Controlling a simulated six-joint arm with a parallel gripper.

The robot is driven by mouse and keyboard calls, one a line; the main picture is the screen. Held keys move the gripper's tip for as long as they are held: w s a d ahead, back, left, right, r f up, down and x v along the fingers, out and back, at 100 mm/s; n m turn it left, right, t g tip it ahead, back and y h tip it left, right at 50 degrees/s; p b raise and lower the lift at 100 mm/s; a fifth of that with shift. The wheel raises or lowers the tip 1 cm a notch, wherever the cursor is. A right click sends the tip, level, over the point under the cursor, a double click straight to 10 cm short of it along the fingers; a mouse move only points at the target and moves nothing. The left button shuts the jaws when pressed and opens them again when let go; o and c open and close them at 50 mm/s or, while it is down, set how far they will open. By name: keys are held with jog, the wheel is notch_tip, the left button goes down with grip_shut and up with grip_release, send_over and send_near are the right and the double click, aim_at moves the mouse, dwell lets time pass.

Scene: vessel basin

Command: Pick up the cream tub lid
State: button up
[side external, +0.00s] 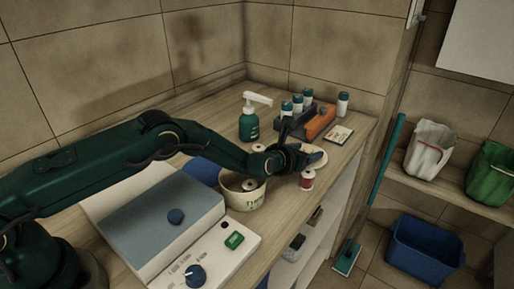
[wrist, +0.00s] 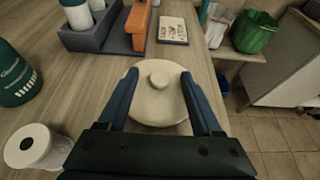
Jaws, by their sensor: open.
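The cream tub lid (wrist: 158,103) is a round disc with a small knob on top, lying flat on the wooden counter. In the side external view the lid (side external: 318,158) shows partly behind my gripper. My gripper (wrist: 160,75) is open, with one blue finger on each side of the knob, over or beside the lid's left and right edges. I cannot tell whether the fingers touch it. In the side external view my gripper (side external: 294,155) is low at the lid. The cream tub (side external: 243,198) stands open, left of the lid.
A green pump bottle (side external: 249,125) and a grey rack (side external: 291,128) with white bottles and an orange part (side external: 321,122) stand behind. A card (side external: 339,134) lies beyond the lid. A red spool (side external: 307,180) stands near the counter edge.

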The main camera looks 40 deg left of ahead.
grip_shut()
